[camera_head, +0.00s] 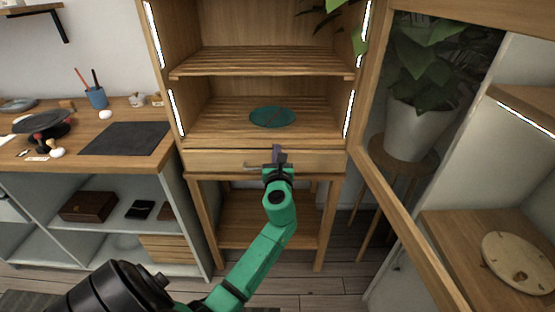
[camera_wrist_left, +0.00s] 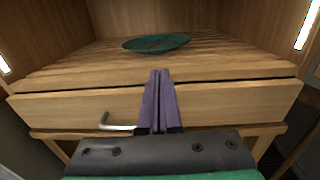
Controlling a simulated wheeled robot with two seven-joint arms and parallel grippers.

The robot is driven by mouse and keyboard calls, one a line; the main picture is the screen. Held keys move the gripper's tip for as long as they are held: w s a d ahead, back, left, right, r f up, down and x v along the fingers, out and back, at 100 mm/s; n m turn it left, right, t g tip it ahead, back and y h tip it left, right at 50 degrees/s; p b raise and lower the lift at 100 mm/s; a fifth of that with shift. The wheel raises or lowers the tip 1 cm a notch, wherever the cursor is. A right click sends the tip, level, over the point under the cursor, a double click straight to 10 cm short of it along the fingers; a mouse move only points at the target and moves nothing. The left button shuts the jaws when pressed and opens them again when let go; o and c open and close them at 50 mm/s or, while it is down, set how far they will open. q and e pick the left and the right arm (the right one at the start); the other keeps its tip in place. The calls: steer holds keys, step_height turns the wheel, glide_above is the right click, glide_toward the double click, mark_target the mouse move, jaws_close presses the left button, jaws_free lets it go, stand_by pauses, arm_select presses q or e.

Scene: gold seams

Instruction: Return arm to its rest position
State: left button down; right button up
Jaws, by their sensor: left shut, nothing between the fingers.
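My left arm is green and reaches up the middle of the head view. Its gripper (camera_head: 277,152) is in front of the drawer of the wooden cabinet. In the left wrist view the purple fingers of the gripper (camera_wrist_left: 159,76) are together with nothing between them. They point over the drawer front (camera_wrist_left: 230,102) toward the shelf. The drawer's metal handle (camera_wrist_left: 112,124) is just left of the fingers. A teal plate (camera_wrist_left: 156,43) lies on the shelf above the drawer, beyond the fingertips and apart from them. My right gripper is not seen.
The cabinet's glass door (camera_head: 400,215) stands open on the right. A potted plant (camera_head: 417,125) on a stool is behind it. A wooden counter (camera_head: 70,165) at left holds a dark mat (camera_head: 125,138) and a blue cup (camera_head: 96,97). A round board (camera_head: 520,262) lies at lower right.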

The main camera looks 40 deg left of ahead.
arm_select(q)
steer(key=v, duration=0.4)
steer(key=shift+s+d, duration=0.1)
steer(key=shift+s, duration=0.05)
